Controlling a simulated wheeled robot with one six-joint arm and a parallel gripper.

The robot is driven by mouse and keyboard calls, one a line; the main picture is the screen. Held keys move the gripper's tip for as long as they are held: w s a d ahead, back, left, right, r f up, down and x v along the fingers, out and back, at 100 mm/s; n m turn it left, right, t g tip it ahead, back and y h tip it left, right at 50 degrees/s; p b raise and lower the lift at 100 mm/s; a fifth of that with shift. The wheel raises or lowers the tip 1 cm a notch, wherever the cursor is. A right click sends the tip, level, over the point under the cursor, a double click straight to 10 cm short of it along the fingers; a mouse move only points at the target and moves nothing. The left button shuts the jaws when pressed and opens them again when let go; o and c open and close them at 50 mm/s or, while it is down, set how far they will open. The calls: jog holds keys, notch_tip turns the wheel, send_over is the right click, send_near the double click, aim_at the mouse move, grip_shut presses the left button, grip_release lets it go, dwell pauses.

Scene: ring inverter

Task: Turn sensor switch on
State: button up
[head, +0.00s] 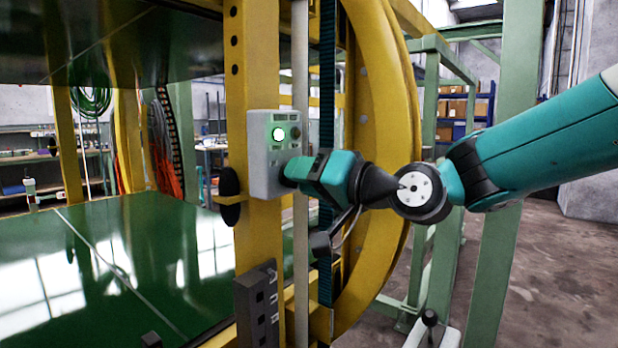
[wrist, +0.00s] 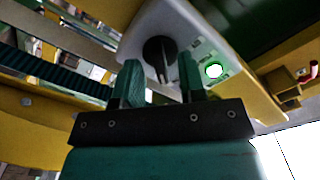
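The sensor switch is a black rotary knob (wrist: 160,52) on a light grey control box (head: 262,160), which also shows in the wrist view (wrist: 150,22). The box is fixed to a yellow upright. A round green lamp (head: 279,134) on its face is lit and also shows in the wrist view (wrist: 214,71). My gripper (wrist: 159,72) is open, with one finger on each side of the knob's lower part. I cannot tell whether the fingers touch it. In the head view, my gripper (head: 292,172) is at the box's right side and hides the knob.
A large yellow ring (head: 385,130) stands just behind and right of my gripper. A dark toothed belt (head: 327,90) and a pale vertical bar (head: 300,60) run close by. A shiny green table (head: 130,260) lies left. Green posts (head: 500,210) stand right.

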jog(key=b+v, duration=0.3)
jog(key=v, duration=1.4)
jog(key=shift+b, duration=0.4)
jog(key=shift+s+d+f, duration=0.1)
jog(key=shift+s, duration=0.1)
